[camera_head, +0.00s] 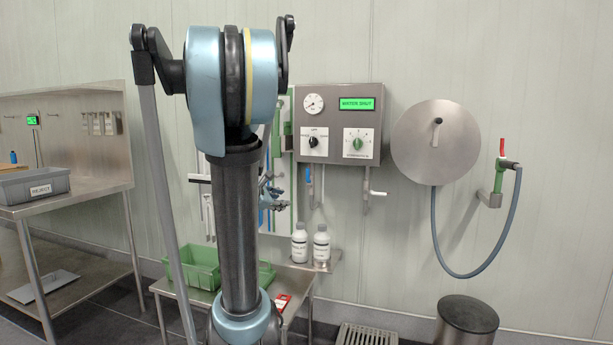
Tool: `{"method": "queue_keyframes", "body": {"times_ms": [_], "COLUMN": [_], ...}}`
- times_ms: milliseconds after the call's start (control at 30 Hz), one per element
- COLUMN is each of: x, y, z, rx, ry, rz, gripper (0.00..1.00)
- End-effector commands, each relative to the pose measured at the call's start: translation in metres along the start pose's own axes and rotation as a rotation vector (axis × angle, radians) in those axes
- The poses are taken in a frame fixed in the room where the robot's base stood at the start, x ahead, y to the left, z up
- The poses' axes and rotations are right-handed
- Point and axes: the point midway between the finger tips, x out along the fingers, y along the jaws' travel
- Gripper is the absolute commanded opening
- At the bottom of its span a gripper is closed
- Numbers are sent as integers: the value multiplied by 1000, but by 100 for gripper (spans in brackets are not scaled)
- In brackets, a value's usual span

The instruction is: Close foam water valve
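A grey foam station box (368,97) hangs on the wall with a round gauge, two dials and a green display that seems to read "WATER SHUT". Under it, a blue-handled valve (308,174) is at the left with its handle pointing roughly up and down. A pale-handled lever (378,193) sticks out to the right below the box. I cannot tell for certain which is the foam water valve. My gripper (273,194) is left of the blue handle in the picture, partly hidden by my arm; its fingers are too small to read.
Two white bottles (321,246) stand on a small shelf under the box. A low table holds a green crate (203,263). A bin (467,318) stands on the floor.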

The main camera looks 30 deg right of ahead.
Motion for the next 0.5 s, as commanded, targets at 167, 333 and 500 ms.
{"method": "queue_keyframes", "body": {"times_ms": [167, 333, 500], "x": [41, 69, 83], "y": [44, 72, 86], "z": [20, 29, 31], "rx": [-317, -573, -717], "ry": [-138, -246, -304], "rz": [94, 143, 162], "gripper": [35, 35, 35]}}
